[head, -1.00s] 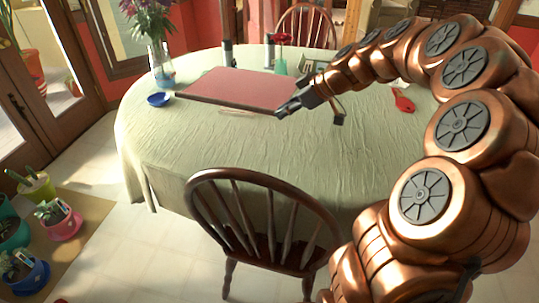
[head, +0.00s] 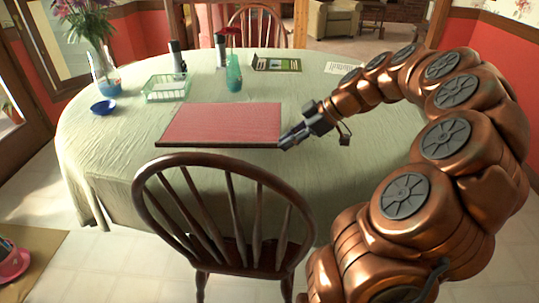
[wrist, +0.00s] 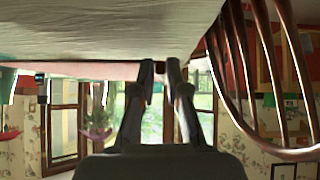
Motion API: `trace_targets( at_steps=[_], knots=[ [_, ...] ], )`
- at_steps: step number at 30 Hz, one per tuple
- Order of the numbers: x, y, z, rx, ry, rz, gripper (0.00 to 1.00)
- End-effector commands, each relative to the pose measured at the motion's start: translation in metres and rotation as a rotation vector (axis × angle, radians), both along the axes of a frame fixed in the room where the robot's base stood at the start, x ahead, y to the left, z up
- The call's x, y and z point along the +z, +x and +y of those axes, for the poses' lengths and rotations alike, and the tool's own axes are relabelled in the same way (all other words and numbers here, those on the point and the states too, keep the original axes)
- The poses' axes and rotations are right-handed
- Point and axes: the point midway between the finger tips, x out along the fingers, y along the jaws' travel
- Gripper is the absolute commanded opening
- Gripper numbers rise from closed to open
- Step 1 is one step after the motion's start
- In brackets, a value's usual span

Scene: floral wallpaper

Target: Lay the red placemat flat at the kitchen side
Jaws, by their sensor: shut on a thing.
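The red placemat (head: 222,126) is a flat, level rectangle over the near part of the table, with a dark front edge. I cannot tell whether it touches the cloth or hovers just above it. My gripper (head: 284,143) is at its near right corner, shut on that edge. In the wrist view, which looks upside down, the fingertips (wrist: 160,68) meet at the end of the placemat's thin pink strip (wrist: 105,70). The part between the fingers is hidden. The table (head: 350,150) has a pale green cloth.
A wooden chair (head: 225,215) stands close in front of the placemat. Behind it are a green basket (head: 166,88), a green vase (head: 234,74), a dark shaker (head: 178,56) and a booklet (head: 277,64). A blue bowl (head: 103,107) is at left. Cloth right of my gripper is clear.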

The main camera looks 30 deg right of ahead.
Motion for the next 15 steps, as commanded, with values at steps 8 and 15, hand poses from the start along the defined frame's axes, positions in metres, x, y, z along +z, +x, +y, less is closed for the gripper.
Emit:
trace_targets(
  at_steps=[8,15],
  knots=[
    [-0.026,0.0,0.0,-0.002,0.001,0.001,0.0],
    [-0.054,0.0,0.001,0.0,0.003,0.004,0.0]
  ],
)
